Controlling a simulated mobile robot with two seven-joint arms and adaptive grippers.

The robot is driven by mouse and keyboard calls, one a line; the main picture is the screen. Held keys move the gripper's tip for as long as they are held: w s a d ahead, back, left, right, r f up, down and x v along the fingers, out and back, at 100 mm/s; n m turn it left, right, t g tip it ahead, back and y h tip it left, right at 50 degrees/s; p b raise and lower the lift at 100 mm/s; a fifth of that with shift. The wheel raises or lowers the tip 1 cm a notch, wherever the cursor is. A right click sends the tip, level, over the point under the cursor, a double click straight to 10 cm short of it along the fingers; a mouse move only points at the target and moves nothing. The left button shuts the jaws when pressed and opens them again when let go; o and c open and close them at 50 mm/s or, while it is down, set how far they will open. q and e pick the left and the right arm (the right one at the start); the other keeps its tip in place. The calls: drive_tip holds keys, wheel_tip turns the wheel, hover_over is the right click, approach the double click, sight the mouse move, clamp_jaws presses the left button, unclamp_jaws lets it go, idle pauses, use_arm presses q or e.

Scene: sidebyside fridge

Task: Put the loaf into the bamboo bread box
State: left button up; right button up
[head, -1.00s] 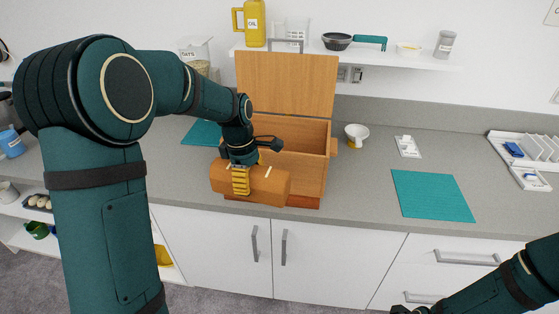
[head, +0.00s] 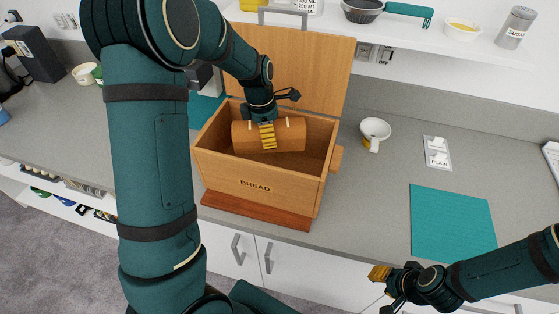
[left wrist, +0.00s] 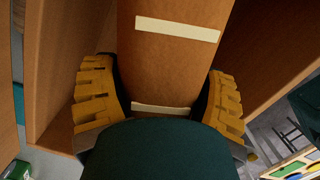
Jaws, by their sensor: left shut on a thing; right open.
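The brown loaf (head: 288,136) with pale stripes is over the opening of the bamboo bread box (head: 225,172), which is labelled BREAD and has its lid raised at the back. My left gripper (head: 267,137) is shut on the loaf from above. In the left wrist view the loaf (left wrist: 172,70) lies between the two yellow fingers of my left gripper (left wrist: 158,100). Box walls show on both sides of it. I cannot tell whether the loaf touches the box floor. My right gripper (head: 379,275) is open and empty, in front of the counter at the lower right.
A teal mat (head: 452,222) lies on the counter to the right. A white cup (head: 375,132) and a switch plate (head: 437,153) are right of the box. A shelf above holds a pan (head: 362,10), a bowl (head: 462,29) and a sugar jar (head: 516,27).

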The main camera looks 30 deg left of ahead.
use_arm(q)
drive_tip(key=shift+s+f, duration=0.3)
drive_tip(key=shift+f, duration=0.25)
drive_tip(key=shift+s+f, duration=0.25)
drive_tip(key=shift+f, duration=0.3)
drive_tip(key=f, duration=0.5)
drive_tip(key=shift+w+f, duration=0.2)
drive_tip(key=shift+f, duration=0.15)
drive_tip(key=shift+w+f, duration=0.1)
drive_tip(key=shift+f, duration=1.8)
use_arm(e)
drive_tip(key=shift+s+f, duration=0.1)
drive_tip(key=shift+s, duration=0.05)
drive_tip(key=shift+f, duration=0.1)
